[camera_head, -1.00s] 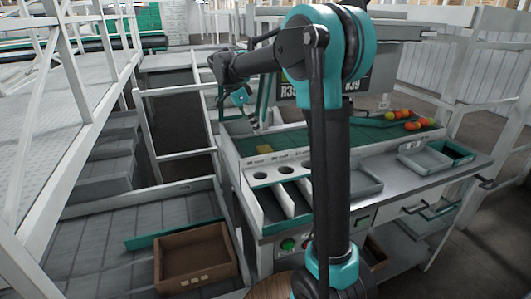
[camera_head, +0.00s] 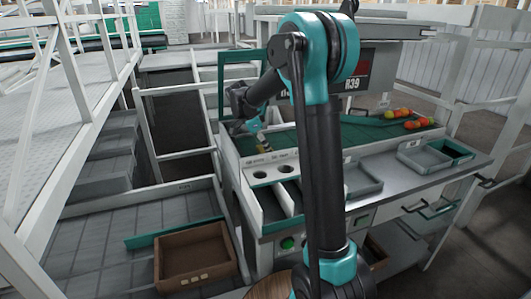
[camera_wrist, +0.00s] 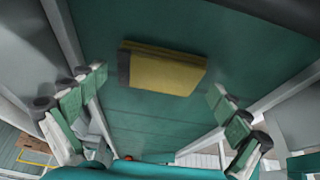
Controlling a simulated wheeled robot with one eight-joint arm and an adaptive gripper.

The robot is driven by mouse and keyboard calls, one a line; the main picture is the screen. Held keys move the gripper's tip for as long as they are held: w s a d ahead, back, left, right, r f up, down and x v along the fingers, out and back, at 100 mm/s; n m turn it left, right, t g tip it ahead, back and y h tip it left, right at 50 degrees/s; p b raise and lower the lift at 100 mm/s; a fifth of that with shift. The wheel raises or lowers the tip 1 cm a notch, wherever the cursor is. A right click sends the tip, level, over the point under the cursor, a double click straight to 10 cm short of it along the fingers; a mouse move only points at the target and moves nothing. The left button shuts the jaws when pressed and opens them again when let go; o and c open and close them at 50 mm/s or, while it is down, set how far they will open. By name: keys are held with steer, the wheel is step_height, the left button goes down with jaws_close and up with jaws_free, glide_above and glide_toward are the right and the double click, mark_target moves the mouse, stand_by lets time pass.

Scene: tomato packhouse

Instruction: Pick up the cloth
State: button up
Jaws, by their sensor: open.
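The cloth (camera_wrist: 165,70) is a folded yellow rectangle with a dark strip at its left end, lying flat on the green sorting surface in the wrist view. My gripper (camera_wrist: 160,108) is open, with one finger to the left of the cloth and one to the right. Nothing is between the fingers, and the cloth lies ahead of the fingertips, not touched. In the head view my gripper (camera_head: 259,139) is low over the left end of the green bed, and the cloth is largely hidden there.
The green bed (camera_head: 365,133) has pale raised walls close to my gripper. Several tomatoes (camera_head: 412,122) lie at its right end. A panel with round holes (camera_head: 285,169) is in front. Grey trays (camera_head: 362,181) stand on the bench, and a brown crate (camera_head: 195,255) sits lower left.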

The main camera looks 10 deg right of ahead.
steer(key=c, duration=1)
steer(key=shift+r, duration=0.1)
